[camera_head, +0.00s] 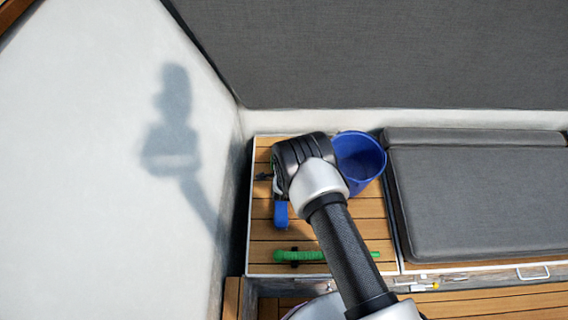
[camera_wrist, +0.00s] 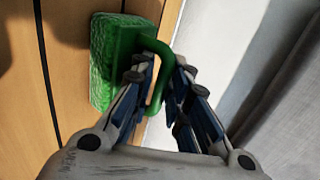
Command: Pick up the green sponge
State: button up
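The green sponge (camera_wrist: 102,62) is a rough-sided block with a smooth green loop handle, seen at the upper left of the wrist view over the wooden slats. My gripper (camera_wrist: 161,72) has its fingers drawn close together, one on each side of the handle, and looks shut on it. The fingers hide part of the handle. I cannot tell whether the block rests on the wood or is just above it. In the head view my arm hides the fingers and most or all of the sponge.
A blue bucket (camera_head: 361,158) stands right of my wrist on the slatted bench (camera_head: 262,231). A white wall (camera_head: 90,140) is at left, a grey cushion (camera_head: 475,195) at right.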

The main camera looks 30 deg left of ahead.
grip_shut()
jog(key=shift+r, duration=0.15)
dwell(0.4)
